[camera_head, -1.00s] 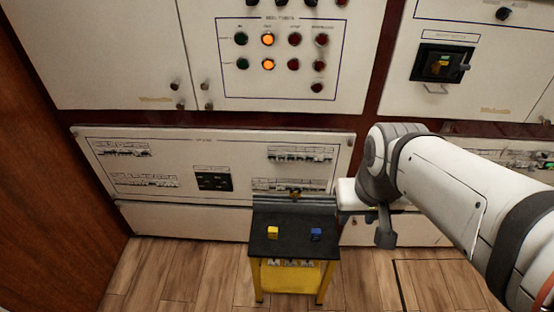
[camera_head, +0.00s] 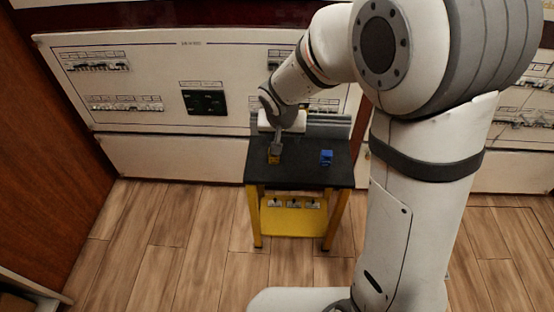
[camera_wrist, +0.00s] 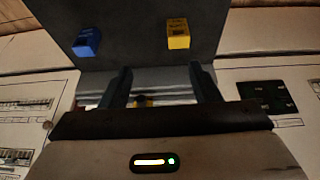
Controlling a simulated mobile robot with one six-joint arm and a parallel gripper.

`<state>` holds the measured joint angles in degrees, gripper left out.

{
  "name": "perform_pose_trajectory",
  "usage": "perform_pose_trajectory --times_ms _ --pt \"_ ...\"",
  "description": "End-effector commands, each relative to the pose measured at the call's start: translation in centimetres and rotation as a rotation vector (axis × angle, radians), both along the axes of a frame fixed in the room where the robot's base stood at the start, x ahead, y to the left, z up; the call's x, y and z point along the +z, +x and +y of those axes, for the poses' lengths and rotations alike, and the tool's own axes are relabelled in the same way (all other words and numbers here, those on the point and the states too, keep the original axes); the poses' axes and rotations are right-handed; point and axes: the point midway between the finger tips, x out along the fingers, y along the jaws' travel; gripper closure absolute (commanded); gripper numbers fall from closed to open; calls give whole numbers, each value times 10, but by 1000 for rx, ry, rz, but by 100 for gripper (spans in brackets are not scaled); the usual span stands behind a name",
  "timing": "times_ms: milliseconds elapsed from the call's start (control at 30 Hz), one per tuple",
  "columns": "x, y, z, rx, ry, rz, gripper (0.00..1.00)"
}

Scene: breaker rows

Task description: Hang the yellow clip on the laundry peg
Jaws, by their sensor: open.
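The yellow clip (camera_head: 274,160) sits on the black top of a small stand, partly covered by my gripper in the head view. In the wrist view the yellow clip (camera_wrist: 178,35) shows whole, beyond the fingertips and apart from them. My gripper (camera_wrist: 162,78) is open, its two dark fingers wide apart with nothing gripped. In the head view my gripper (camera_head: 277,148) hangs over the stand's left half, close to the clip; I cannot tell the height gap. I cannot make out a laundry peg for certain.
A blue clip (camera_head: 326,157) sits right of the yellow one on the stand's black top (camera_head: 300,176). Small labelled pieces (camera_head: 294,203) show at the yellow lower shelf (camera_head: 293,222). A breaker panel (camera_head: 150,75) stands close behind. Wooden floor (camera_head: 180,235) is clear at left.

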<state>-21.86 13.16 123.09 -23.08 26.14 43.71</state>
Motion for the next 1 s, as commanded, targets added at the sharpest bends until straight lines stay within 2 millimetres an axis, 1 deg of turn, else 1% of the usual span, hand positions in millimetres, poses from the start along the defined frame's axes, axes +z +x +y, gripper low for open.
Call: perform_pose_trajectory --times_ms 33,133,267,400,567,800,900,1000 --pt "-26 5 10 8 3 -2 44" --pt "-44 12 22 10 14 -9 44" --pt "-57 17 29 12 21 -14 44" --pt "-71 23 29 11 20 -13 44" --pt "-81 29 28 12 21 -15 44" --pt "-114 43 27 12 21 -13 44" --pt "-122 47 27 14 21 -15 44" --pt "-121 48 27 14 21 -15 44"
